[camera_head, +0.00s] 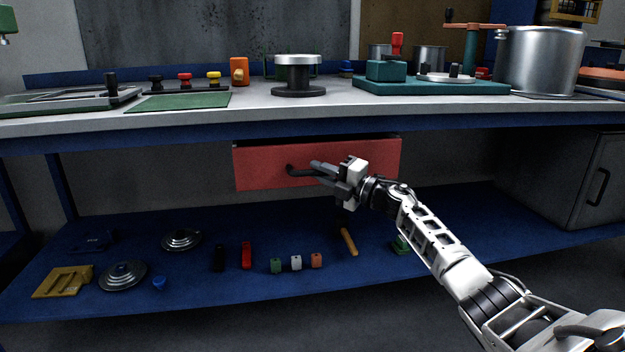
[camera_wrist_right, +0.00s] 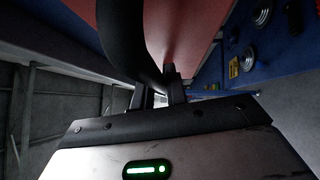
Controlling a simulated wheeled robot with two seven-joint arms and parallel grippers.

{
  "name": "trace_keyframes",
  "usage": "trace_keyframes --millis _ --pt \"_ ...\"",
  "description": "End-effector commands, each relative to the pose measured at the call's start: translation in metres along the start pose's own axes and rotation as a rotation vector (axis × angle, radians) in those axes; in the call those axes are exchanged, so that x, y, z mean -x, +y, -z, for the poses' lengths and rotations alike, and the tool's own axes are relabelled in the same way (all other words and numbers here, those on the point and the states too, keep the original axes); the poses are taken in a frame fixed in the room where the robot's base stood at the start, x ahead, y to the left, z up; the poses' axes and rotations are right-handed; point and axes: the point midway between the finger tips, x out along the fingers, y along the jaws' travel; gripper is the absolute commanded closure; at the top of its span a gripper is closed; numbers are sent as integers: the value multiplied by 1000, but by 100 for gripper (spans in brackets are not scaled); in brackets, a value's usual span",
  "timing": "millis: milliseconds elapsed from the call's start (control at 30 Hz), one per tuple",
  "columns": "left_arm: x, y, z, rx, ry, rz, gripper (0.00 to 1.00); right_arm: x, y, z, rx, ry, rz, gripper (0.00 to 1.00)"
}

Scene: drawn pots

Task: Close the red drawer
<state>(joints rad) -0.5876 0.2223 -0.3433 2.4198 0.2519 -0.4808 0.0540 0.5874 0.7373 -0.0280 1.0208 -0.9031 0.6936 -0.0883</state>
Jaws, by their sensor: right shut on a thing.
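The red drawer (camera_head: 262,171) hangs under the blue-edged workbench. A dark gap along its top edge shows that it stands partly open. Its black handle (camera_head: 298,172) sticks out from the front. My right gripper (camera_head: 318,170) is shut on the handle. In the right wrist view the black handle (camera_wrist_right: 126,40) runs down between the fingers of the right gripper (camera_wrist_right: 160,88), with the red drawer front (camera_wrist_right: 178,25) beside it. My left gripper is not in view.
The workbench top (camera_head: 340,103) holds pots, a teal fixture and small parts. The blue lower shelf (camera_head: 200,295) carries lids, small cubes and tools below the drawer. A grey cabinet (camera_head: 570,180) stands at the right. Space directly in front of the drawer is clear except for my arm.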

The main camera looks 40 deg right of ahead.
Motion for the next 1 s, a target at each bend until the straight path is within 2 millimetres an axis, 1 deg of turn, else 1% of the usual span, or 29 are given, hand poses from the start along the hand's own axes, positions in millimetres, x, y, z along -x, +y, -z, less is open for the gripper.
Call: trace_keyframes --millis 33,300,333,367,400,667,767,867,1000 --pt "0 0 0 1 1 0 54 0 2 -5 2 -15 -1 100" --pt "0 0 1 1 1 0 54 -1 3 -6 3 -18 -3 100" --pt "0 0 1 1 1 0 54 -1 3 -6 3 -19 -3 77" --pt "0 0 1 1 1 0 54 -1 3 -6 4 -18 -3 69" --pt "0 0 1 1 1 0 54 -1 3 -5 3 -17 -3 64" --pt "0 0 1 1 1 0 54 0 2 -3 2 -11 -1 64" --pt "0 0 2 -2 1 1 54 4 1 -3 2 -10 0 64" --pt "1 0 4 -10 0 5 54 15 2 -3 4 -11 2 64" --pt "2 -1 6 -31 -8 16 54 41 1 -3 3 -10 5 64"
